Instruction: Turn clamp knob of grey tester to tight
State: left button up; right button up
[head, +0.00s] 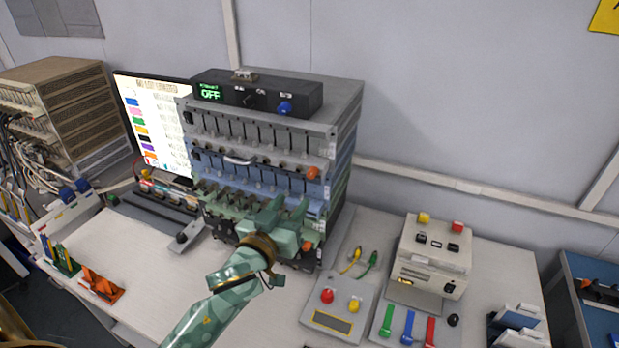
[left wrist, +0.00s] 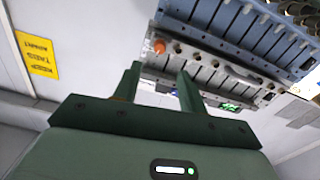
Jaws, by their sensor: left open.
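The grey tester (head: 262,133) is the upper unit of a stack at the middle of the head view, above a blue one and a green one. An orange clamp knob (head: 313,173) sits at the right end of its lower front; it also shows in the left wrist view (left wrist: 159,46). I cannot tell its turn position. My left gripper (head: 289,206) is open and empty, in front of the stack and lower in the picture than the knob. In the left wrist view the knob shows beyond the gap between its fingertips (left wrist: 160,73), apart from them. My right gripper is out of view.
A black box (head: 262,91) with a green OFF display and a blue knob tops the stack. Another orange knob (head: 307,246) is on the green tester. A button panel (head: 339,310) and a cream machine (head: 433,255) stand at right.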

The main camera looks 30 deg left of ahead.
aim_at(311, 177)
pick_arm(q)
jog(key=w, duration=0.9)
jog(key=shift+w+a, duration=0.25)
jog(key=shift+c, duration=0.3)
grip_shut()
